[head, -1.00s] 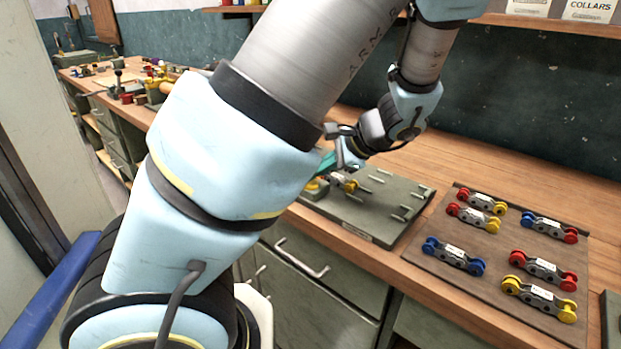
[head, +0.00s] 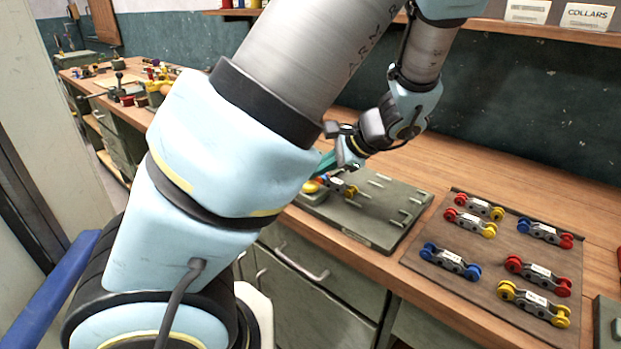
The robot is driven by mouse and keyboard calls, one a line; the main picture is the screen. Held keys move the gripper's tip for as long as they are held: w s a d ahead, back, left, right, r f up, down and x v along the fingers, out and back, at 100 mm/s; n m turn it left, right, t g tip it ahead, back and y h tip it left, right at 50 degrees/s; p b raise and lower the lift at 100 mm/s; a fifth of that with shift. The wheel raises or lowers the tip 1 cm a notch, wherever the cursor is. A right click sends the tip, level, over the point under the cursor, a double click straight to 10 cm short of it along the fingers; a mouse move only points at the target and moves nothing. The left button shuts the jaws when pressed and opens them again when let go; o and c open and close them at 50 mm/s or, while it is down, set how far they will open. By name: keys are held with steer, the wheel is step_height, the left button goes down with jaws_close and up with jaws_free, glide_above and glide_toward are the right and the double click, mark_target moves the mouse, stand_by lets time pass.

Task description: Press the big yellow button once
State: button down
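A round yellow shape (head: 311,187) shows at the left end of the grey-green peg board (head: 372,222), partly hidden behind my own arm. I cannot tell for sure whether it is the big yellow button. My gripper (head: 347,161) is above the left part of the board, pointing down and left. A teal piece (head: 325,163) shows beside it, partly behind my arm.
A brown mat (head: 487,246) with several links with coloured rollers lies right of the board. A grey box (head: 609,325) stands at the right edge. Bare wooden bench top (head: 455,160) lies behind the board. Drawers (head: 315,300) are below it.

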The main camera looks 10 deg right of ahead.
mark_target(313, 184)
steer(key=shift+r, duration=0.3)
step_height(313, 184, up, 5)
steer(key=p, duration=0.5)
stand_by(0.6)
steer(key=shift+a+f, duration=0.15)
steer(key=shift+a, duration=0.2)
steer(key=s+a+n+g+h+b, duration=0.1)
steer(key=s+a+n+g+h, duration=0.2)
steer(key=s+a+n+h, duration=0.4)
steer(key=a+n, duration=0.6)
steer(key=n, duration=0.1)
steer(key=shift+s+a+n+g+h+b, duration=0.15)
steer(key=shift+a+n+g+h+b, duration=0.15)
steer(key=shift+n+h+b, duration=0.1)
